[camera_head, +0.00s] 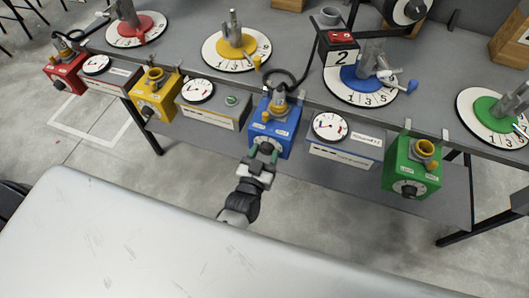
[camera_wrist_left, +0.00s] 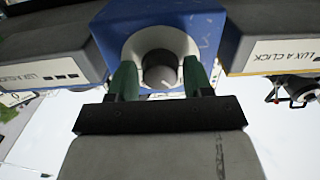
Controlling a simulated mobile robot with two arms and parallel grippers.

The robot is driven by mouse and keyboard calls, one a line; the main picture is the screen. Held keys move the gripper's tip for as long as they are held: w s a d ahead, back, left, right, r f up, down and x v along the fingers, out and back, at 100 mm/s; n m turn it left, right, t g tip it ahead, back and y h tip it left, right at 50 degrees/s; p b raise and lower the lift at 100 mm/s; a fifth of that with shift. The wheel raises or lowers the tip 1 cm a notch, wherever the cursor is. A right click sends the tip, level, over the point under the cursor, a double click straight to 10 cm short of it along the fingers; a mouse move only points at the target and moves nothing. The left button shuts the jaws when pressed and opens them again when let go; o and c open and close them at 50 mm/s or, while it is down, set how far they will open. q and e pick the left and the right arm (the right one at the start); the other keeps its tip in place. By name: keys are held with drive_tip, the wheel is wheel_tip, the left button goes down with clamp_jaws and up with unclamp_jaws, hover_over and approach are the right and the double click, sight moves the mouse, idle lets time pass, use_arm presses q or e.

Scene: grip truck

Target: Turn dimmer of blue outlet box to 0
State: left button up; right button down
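The blue outlet box (camera_head: 284,146) hangs at the table's front edge in the head view, with a yellow socket and plug on top. It also shows in the wrist view (camera_wrist_left: 205,25). Its dark round dimmer knob (camera_wrist_left: 159,70) sits in a pale ring at the wrist view's centre. A short white mark on the knob points down and slightly right. My left gripper (camera_head: 264,156) is at the front of the box. Its two green fingers (camera_wrist_left: 160,80) stand open on either side of the knob, with narrow gaps showing. The dial's numbers are not readable. My right gripper is not in view.
Grey meter boxes (camera_head: 213,113) and (camera_head: 343,145) flank the blue box closely. A green outlet box (camera_head: 424,181), a yellow one (camera_head: 152,107) and a red one (camera_head: 62,78) hang along the same edge. A black cable (camera_head: 306,72) rises from the blue box's plug.

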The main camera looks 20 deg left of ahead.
use_arm(q)
drive_tip(key=c, duration=0.6)
drive_tip(key=shift+n, duration=0.4)
drive_tip(key=n, duration=0.2)
drive_tip(key=shift+n+p, duration=0.35)
drive_tip(key=shift+n, duration=0.05)
drive_tip(key=n, duration=0.4)
drive_tip(key=shift+n, duration=0.3)
drive_tip(key=o, duration=0.9)
